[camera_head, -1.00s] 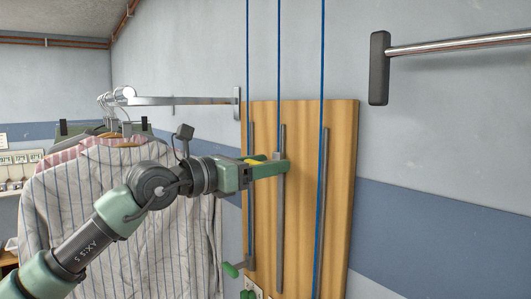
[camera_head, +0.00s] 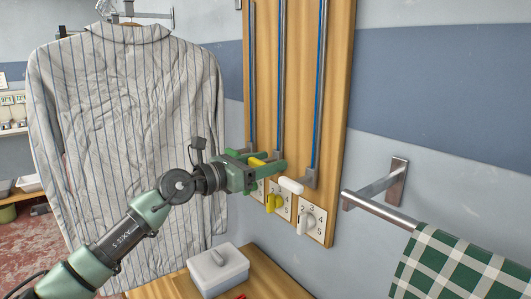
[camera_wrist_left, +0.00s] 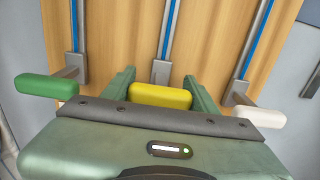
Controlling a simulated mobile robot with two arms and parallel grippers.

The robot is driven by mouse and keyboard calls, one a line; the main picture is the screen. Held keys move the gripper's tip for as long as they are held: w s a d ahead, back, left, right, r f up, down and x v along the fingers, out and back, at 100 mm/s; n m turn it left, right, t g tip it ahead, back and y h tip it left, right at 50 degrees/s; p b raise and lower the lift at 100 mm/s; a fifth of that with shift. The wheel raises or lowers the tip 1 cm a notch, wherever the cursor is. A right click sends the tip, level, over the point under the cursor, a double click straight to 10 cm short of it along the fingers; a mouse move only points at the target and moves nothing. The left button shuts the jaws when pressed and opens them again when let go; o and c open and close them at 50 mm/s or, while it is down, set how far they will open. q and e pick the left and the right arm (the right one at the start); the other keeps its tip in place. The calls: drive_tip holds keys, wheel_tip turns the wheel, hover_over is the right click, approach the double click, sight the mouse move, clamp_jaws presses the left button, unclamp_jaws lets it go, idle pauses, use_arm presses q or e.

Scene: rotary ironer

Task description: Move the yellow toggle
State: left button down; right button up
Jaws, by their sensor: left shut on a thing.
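The yellow toggle (camera_head: 257,162) is a rounded handle on the middle slider of a wooden wall board (camera_head: 335,60). My left gripper (camera_head: 277,166) is shut on it near the lower end of its track. In the left wrist view the yellow toggle (camera_wrist_left: 160,96) sits between the two green fingers, in front of a grey slider block (camera_wrist_left: 160,71). A blue cord runs above the block. My right gripper is not in view.
A white handle (camera_head: 290,185) is on the right slider; a green handle (camera_wrist_left: 46,86) is on the left one. A striped shirt (camera_head: 130,140) hangs left; a lidded box (camera_head: 217,268) stands below.

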use_arm(q)
drive_tip(key=shift+d+f, duration=0.15)
drive_tip(key=shift+f, duration=0.6)
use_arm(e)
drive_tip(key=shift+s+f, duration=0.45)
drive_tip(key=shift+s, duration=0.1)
use_arm(q)
drive_tip(key=c, duration=0.7)
unclamp_jaws()
drive_tip(key=shift+f, duration=0.1)
drive_tip(key=shift+c, duration=0.2)
drive_tip(key=o, duration=0.3)
drive_tip(key=shift+w+d, duration=0.1)
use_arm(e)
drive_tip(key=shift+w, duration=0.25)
